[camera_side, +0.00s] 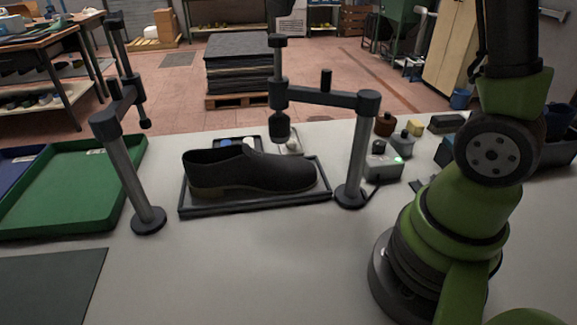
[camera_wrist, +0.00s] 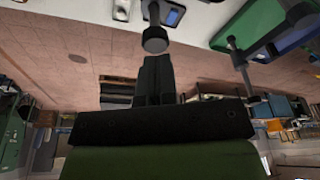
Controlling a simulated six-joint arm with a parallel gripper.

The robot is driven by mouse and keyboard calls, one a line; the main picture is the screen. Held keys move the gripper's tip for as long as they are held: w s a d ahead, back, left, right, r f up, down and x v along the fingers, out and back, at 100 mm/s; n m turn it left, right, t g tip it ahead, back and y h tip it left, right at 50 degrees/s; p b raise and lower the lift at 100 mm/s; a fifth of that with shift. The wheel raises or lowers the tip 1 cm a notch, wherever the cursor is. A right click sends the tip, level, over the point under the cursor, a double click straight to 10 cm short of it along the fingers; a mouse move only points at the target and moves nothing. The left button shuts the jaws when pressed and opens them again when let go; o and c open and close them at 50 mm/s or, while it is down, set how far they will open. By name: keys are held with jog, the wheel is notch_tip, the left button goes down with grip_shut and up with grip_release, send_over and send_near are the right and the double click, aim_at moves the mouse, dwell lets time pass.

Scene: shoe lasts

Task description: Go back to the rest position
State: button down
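My gripper (camera_wrist: 157,62) shows in the wrist view with its two dark fingers side by side and no clear gap between them; nothing shows held in it. In the side view my arm rises out of the top of the picture at the right, and I cannot make out the gripper there. A black shoe (camera_side: 248,171) lies in a shallow dark tray (camera_side: 255,207) on the pale table, apart from my arm. The shoe is not visible in the wrist view.
A post with a crossarm and hanging plunger (camera_side: 280,130) stands right of the shoe; a similar post (camera_side: 130,175) stands left. A green tray (camera_side: 75,185) lies at the left. Small bottles and blocks (camera_side: 384,124) stand behind my arm. The front table middle is clear.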

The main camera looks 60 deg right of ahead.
jog(key=s+a+f+t+y, duration=0.1)
jog(key=s+a, duration=0.3)
jog(key=s, duration=0.5)
jog(key=s+a+f+m+t+y, duration=0.1)
jog(key=s+a+f+t, duration=0.1)
jog(key=s, duration=0.7)
jog(key=shift+a+f+t, duration=0.25)
jog(key=shift+a+t, duration=0.55)
jog(key=shift+a, duration=0.35)
